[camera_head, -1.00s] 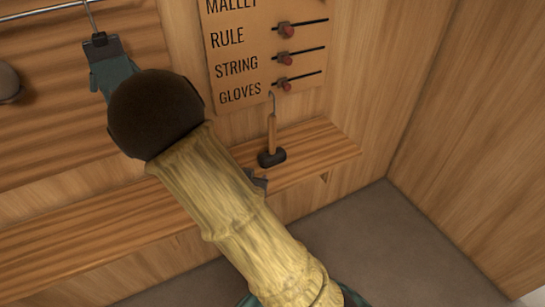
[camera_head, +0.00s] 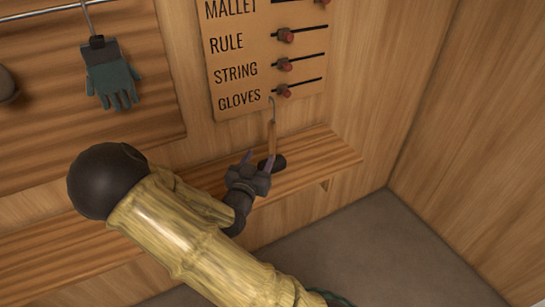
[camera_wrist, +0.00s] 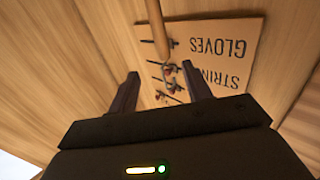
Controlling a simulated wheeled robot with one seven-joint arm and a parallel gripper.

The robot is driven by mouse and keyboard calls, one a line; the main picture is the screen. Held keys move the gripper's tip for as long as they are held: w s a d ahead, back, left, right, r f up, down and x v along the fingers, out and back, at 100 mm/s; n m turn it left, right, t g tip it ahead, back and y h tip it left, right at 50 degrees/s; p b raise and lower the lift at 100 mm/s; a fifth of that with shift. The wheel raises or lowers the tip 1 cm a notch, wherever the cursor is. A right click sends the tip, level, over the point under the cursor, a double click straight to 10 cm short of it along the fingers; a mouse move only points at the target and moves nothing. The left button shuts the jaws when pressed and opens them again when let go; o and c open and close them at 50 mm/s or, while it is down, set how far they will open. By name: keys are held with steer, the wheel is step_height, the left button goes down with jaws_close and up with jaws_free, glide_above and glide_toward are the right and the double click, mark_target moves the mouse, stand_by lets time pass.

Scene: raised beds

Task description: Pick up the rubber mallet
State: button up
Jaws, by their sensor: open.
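The rubber mallet hangs head down from a hook below the sign board, its wooden handle (camera_head: 272,137) upright and its dark head (camera_head: 275,163) low, by the shelf. My gripper (camera_head: 257,163) is open just left of the mallet in the head view, partly covering the head. In the wrist view my gripper (camera_wrist: 164,84) shows two spread fingers with nothing held between them. A length of the mallet's handle (camera_wrist: 157,28) shows ahead of the fingers there; the head is out of that view.
A sign board (camera_head: 237,73) with words and red sliders is on the wall above. A wooden shelf (camera_head: 325,158) runs below the mallet. A teal glove (camera_head: 111,82) hangs at the upper left. A wooden side wall (camera_head: 470,130) stands to the right.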

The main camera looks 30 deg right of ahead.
mark_target(271, 133)
steer(key=p+x, duration=0.1)
steer(key=x, duration=0.7)
steer(key=shift+w+d, duration=0.25)
steer(key=shift+d, duration=0.05)
steer(key=shift+p+x, duration=0.95)
steer(key=shift+x, duration=1.65)
steer(key=shift+w+a, duration=0.1)
steer(key=shift+a, duration=0.05)
jaws_close()
